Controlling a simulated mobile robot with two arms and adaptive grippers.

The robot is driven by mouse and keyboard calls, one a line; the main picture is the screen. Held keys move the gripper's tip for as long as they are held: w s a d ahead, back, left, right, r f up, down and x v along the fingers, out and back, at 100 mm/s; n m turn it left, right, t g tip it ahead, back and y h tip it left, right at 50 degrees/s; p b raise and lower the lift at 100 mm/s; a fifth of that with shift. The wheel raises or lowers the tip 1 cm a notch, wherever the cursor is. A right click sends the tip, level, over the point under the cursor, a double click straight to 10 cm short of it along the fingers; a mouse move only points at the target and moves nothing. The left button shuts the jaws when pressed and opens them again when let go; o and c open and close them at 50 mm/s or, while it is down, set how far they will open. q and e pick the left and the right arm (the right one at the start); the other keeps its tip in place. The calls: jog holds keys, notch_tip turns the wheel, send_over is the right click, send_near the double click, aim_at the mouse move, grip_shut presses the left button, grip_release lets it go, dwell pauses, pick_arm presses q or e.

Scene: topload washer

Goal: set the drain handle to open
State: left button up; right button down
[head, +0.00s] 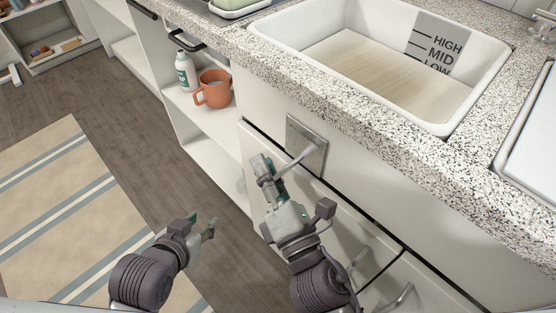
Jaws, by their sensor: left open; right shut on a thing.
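The drain handle (299,159) is a thin metal lever. It runs down and to the left from a square metal plate (307,138) on the white cabinet front below the basin. My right gripper (268,172) is shut on the lever's outer end, and its fingers hide that end. My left gripper (209,225) is open and empty, lower and to the left, over the floor and apart from the cabinet.
A white basin (290,35) with HIGH, MID and LOW marks is set in the speckled counter (400,135). An orange mug (214,90) and a white bottle (185,72) stand on the open shelf. A striped rug (70,210) lies on the floor.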

jog(key=shift+s+a+r, duration=0.1)
jog(key=shift+a+r, duration=0.05)
jog(key=shift+r, duration=0.25)
jog(key=c, duration=1.4)
grip_release()
jog(key=shift+o, duration=1.3)
jog(key=shift+s+a, duration=0.1)
jog(key=shift+s, duration=0.05)
jog(key=shift+f, duration=0.15)
jog(key=shift+s+d+f, duration=0.15)
jog(key=shift+s+d, duration=0.05)
jog(key=v, duration=1.1)
jog(key=shift+s, duration=0.2)
